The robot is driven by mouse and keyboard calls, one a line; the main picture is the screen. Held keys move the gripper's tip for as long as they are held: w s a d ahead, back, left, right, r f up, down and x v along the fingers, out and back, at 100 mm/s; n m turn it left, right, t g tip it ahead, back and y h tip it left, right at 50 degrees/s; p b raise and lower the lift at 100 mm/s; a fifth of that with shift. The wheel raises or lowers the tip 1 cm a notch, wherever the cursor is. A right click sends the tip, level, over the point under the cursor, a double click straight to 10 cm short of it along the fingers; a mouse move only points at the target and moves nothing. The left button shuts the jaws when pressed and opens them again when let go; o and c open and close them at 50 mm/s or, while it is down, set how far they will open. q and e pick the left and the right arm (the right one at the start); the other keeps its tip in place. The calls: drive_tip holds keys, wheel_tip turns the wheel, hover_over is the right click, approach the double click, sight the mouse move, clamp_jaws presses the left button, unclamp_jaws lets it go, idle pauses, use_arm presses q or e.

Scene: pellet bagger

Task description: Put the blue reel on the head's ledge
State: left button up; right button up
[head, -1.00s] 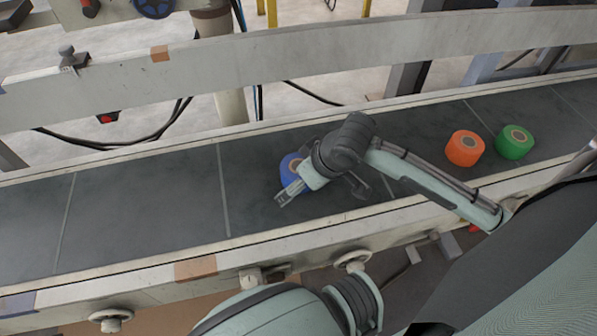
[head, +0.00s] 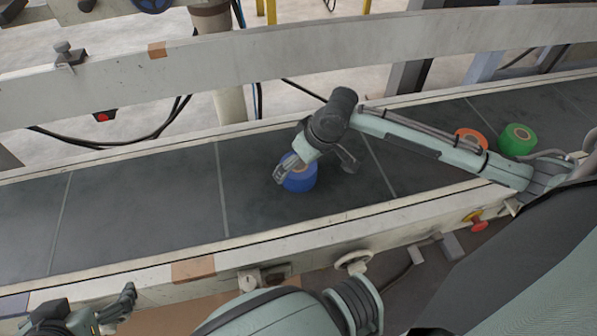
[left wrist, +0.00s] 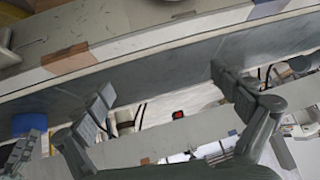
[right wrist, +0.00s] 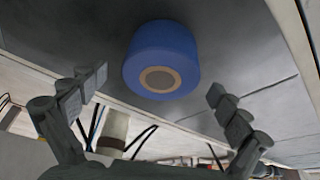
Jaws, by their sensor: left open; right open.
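The blue reel (head: 300,180) stands on the dark conveyor belt. My right gripper (head: 316,168) is open above it, its fingers around the reel's upper part in the picture and partly covering it. In the right wrist view the reel (right wrist: 160,52) shows its tan core, ahead of and between the open fingertips (right wrist: 156,88), with nothing gripped. My left gripper (head: 116,304) is open and empty at the lower left, in front of the belt's near rail. In the left wrist view a blue patch (left wrist: 28,124) shows at the left edge. I cannot make out the head's ledge.
An orange reel (head: 470,136), partly hidden by my right arm, and a green reel (head: 517,139) stand on the belt at right. A pale guard rail (head: 200,66) runs behind the belt. The belt's left part (head: 130,205) is clear.

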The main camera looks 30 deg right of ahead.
drive_tip(key=shift+x, duration=0.95)
drive_tip(key=shift+c, duration=0.6)
drive_tip(key=shift+r, duration=0.1)
drive_tip(key=c, duration=1.4)
